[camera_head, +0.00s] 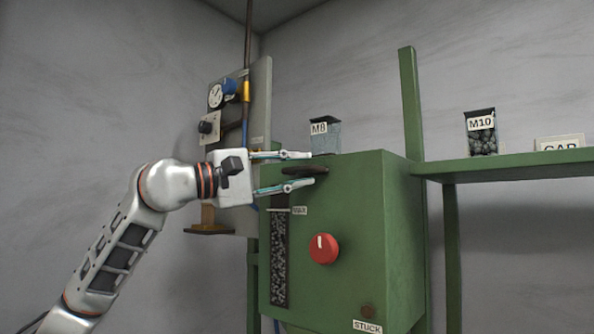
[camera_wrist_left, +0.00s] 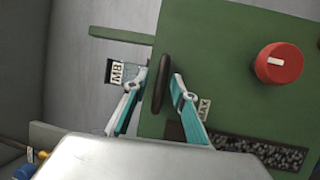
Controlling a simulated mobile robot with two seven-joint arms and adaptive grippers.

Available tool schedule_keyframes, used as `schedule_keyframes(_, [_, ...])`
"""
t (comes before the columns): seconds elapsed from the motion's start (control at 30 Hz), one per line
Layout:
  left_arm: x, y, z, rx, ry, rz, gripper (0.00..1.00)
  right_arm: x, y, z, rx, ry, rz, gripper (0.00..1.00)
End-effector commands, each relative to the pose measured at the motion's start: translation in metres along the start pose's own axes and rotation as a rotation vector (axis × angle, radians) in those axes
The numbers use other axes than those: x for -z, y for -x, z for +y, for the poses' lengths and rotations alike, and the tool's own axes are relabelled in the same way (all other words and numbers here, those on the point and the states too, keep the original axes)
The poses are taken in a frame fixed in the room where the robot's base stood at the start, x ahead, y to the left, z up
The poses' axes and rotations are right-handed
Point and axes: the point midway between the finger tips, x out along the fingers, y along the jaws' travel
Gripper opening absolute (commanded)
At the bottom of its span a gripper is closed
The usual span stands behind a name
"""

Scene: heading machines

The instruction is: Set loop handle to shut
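The dark, flat loop handle (camera_head: 306,171) sticks out near the top of the front of the green machine box (camera_head: 345,225); it lies roughly level there. In the left wrist view the handle (camera_wrist_left: 161,84) shows as a dark elongated bar. My left gripper (camera_head: 306,169) is open at the handle, one finger above it and one below. In the left wrist view the fingertips (camera_wrist_left: 160,83) stand on either side of the handle, with small gaps showing. My right gripper is not in view.
A red knob (camera_head: 323,248) and a speckled sight window (camera_head: 280,258) with a MAX label are below the handle. An M8 bin (camera_head: 325,136) stands behind the box top. A gauge panel (camera_head: 254,130) is at left, a green shelf (camera_head: 520,165) with an M10 bin (camera_head: 481,133) at right.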

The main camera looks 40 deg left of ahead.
Motion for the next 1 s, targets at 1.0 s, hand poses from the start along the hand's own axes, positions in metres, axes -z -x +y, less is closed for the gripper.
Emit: schedule_keyframes(1.0, [-0.005, 0.094, 0.001, 0.002, -0.004, -0.01, 0.26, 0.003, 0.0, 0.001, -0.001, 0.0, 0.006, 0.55])
